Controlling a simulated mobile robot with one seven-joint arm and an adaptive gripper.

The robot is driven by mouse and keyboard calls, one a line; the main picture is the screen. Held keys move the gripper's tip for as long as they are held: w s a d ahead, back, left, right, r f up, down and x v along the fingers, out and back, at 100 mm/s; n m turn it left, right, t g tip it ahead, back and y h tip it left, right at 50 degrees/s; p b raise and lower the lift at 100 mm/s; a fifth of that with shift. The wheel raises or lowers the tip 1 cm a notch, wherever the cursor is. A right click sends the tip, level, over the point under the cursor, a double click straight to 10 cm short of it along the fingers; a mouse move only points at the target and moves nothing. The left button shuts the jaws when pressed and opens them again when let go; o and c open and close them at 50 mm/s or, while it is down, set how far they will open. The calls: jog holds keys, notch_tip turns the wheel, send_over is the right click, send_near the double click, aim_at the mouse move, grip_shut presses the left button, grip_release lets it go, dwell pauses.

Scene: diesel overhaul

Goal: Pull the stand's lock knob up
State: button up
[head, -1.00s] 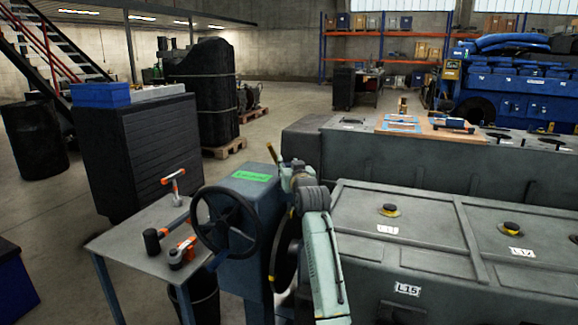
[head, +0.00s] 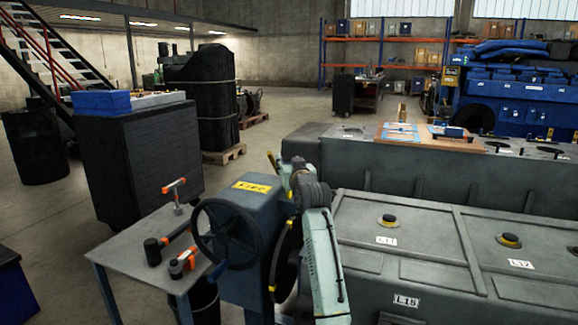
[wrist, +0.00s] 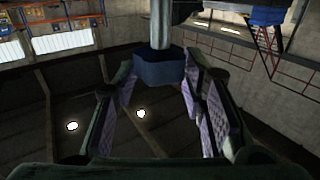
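The stand is a blue-grey box (head: 252,210) with a dark handwheel (head: 228,233) on its front. A yellow label (head: 252,186), which seems to read FREE, lies on its top. In the wrist view, a dark blue lock knob (wrist: 160,68) sits at the end of a grey shaft (wrist: 161,25). My gripper (wrist: 160,80) has its two padded fingers on either side of the knob, and they appear to press on it. In the head view, my pale green arm stands right of the stand's top. The gripper and knob cannot be made out there.
A side table (head: 150,245) left of the stand holds several orange-and-black tools. A large grey engine block (head: 430,250) with yellow-and-black caps fills the right. A dark cabinet (head: 150,155) stands behind the table. Open floor lies at the far left and back.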

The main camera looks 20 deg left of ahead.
jog(key=shift+o, duration=1.1)
jog(key=shift+f, duration=0.15)
jog(key=shift+s, duration=0.1)
jog(key=v, duration=1.1)
jog(key=shift+s+d, duration=0.2)
jog(key=shift+s, duration=0.15)
